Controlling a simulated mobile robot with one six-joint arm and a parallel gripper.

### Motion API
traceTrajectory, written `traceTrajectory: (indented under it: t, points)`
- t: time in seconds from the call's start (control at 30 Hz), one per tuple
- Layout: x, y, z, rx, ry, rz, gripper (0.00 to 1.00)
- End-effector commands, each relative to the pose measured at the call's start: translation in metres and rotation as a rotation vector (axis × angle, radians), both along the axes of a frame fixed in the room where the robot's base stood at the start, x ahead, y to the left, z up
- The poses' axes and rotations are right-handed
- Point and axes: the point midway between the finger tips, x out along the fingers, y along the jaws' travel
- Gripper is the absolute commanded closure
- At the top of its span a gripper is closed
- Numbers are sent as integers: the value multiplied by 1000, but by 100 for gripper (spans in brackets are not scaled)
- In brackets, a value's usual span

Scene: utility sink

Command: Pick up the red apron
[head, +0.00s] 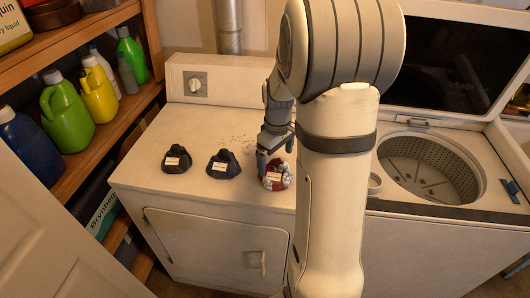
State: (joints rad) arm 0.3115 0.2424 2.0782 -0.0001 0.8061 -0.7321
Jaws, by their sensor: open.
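The red apron (278,178) is a small bundled red and white cloth with a pale label, on the white dryer top near its front edge. My arm partly covers its right side. My gripper (269,160) is just above and at the upper left of the bundle, pointing down with its fingers open. A dark finger overlaps the bundle's left edge in the picture; I cannot tell whether it touches the cloth.
Two dark labelled bundles, one black (176,160) and one navy (223,165), sit to the left on the dryer top (150,190). An open washer (432,165) stands at the right. A wooden shelf (95,150) with several bottles is at the left.

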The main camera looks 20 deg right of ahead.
Motion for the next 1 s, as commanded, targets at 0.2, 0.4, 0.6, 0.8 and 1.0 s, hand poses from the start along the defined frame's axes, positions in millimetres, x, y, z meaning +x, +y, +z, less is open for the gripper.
traceTrajectory:
  t: [0.2, 0.4, 0.6, 0.8, 1.0]
  points:
    - [8, -13, -15, 5, 17, 29, 0]
    - [9, -13, -37, 5, 17, 29, 0]
    - [14, -12, -59, 6, 18, 28, 0]
    - [15, -12, -82, 5, 17, 27, 0]
    - [15, -12, -86, 5, 13, 27, 0]
